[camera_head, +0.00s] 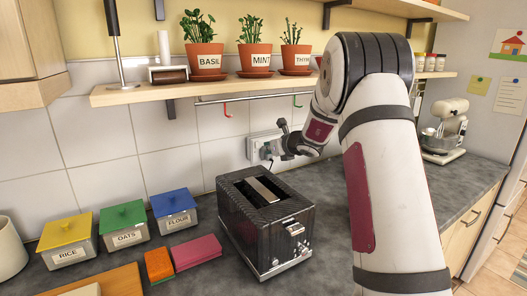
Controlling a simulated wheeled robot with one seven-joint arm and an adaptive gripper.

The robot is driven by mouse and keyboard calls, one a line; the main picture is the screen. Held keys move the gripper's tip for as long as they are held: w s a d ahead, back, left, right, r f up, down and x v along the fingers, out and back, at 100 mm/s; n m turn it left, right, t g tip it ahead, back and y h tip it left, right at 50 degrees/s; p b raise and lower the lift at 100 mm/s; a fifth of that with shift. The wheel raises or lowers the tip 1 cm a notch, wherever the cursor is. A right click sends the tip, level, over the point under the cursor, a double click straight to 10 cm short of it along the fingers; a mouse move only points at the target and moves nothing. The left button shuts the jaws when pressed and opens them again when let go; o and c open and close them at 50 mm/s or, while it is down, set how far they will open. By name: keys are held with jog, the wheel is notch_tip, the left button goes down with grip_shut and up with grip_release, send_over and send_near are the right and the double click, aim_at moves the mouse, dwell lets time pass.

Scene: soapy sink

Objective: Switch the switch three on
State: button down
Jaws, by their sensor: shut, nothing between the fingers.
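A white switch panel (253,149) is on the tiled wall, below the shelf rail and behind the toaster. It is small in the camera_head view, and my gripper and wrist hide its right part. I cannot make out the single switches, their numbers or their positions. My gripper (267,154) is shut and empty. Its dark fingers point left at the panel, at or just in front of its face. I cannot tell whether the fingertips touch it.
A black toaster (262,225) stands on the counter below my gripper. A shelf (135,95) with potted herbs (255,52) and a rail with hooks (226,112) hang above.

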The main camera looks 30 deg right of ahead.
jog(key=v, duration=0.8)
jog(key=shift+s+d, duration=0.1)
jog(key=shift+d, duration=0.05)
jog(key=shift+s+f+b, duration=0.3)
jog(key=shift+f+b, duration=0.45)
send_near(257, 145)
jog(key=w+f, duration=0.4)
jog(key=f, duration=0.1)
jog(key=shift+w+a+p, duration=0.25)
jog(key=shift+w+p, duration=0.3)
jog(key=shift+w, duration=0.15)
jog(key=shift+f, duration=0.1)
